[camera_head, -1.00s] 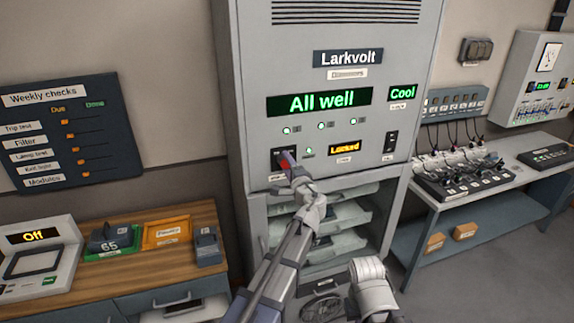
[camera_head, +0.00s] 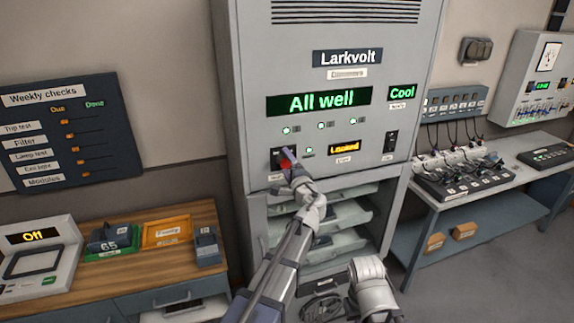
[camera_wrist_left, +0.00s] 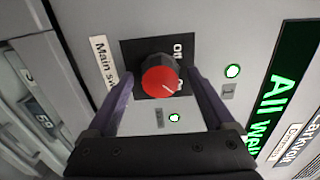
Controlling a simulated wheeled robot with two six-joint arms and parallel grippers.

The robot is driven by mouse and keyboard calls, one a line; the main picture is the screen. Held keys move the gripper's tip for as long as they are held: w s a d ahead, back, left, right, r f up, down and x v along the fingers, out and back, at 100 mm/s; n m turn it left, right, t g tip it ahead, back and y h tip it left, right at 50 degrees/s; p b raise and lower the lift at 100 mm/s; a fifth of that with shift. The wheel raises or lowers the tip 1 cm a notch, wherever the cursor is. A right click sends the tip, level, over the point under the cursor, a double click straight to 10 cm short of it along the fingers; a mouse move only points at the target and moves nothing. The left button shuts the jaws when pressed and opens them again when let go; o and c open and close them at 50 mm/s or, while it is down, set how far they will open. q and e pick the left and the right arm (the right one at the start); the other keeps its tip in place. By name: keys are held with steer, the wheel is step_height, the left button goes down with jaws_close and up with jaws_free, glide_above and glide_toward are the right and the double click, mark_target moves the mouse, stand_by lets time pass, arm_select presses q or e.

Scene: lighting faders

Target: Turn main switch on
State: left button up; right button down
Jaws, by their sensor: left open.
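The main switch is a red rotary knob (camera_wrist_left: 161,76) on a black plate (camera_wrist_left: 128,52), beside a label reading "Main s…" (camera_wrist_left: 103,62). In the head view the red knob (camera_head: 286,160) sits low on the left of the grey Larkvolt cabinet, partly hidden by my gripper. My left gripper (camera_wrist_left: 163,90) is open, with one purple finger on each side of the knob; I cannot tell whether they touch it. The left gripper also shows in the head view (camera_head: 289,164). The right gripper cannot be made out.
The cabinet (camera_head: 410,45) shows "All well" (camera_head: 318,101), "Cool" and an amber "Locked" display (camera_head: 344,146). A black rocker switch (camera_head: 390,141) is at right. Open shelves lie below. A wooden bench (camera_head: 150,265) stands left and a fader table (camera_head: 520,185) right.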

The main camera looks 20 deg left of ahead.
arm_select(q)
steer(key=v, duration=0.7)
steer(key=shift+s+d, duration=0.25)
steer(key=shift+s, duration=0.1)
steer(key=s+d+f+n+g+h+b, duration=0.1)
steer(key=s+f+n+g+b, duration=0.2)
steer(key=s+f, duration=0.45)
steer(key=s+f+n+g+h+b, duration=0.1)
steer(key=s+f+n+g, duration=0.3)
steer(key=f, duration=0.6)
steer(key=s+d+f+g+h+b, duration=0.1)
steer(key=s+d+f+g+h, duration=0.2)
steer(key=s, duration=0.6)
steer(key=s+d+f+g+h+b, duration=0.1)
steer(key=s+d+f+g+h, duration=0.2)
steer(key=s+d+f+g, duration=0.2)
steer(key=s+d+f, duration=0.3)
steer(key=s, duration=0.1)
steer(key=shift+s+d+n+h, duration=0.2)
steer(key=shift+n+h, duration=0.1)
steer(key=shift+h, duration=0.1)
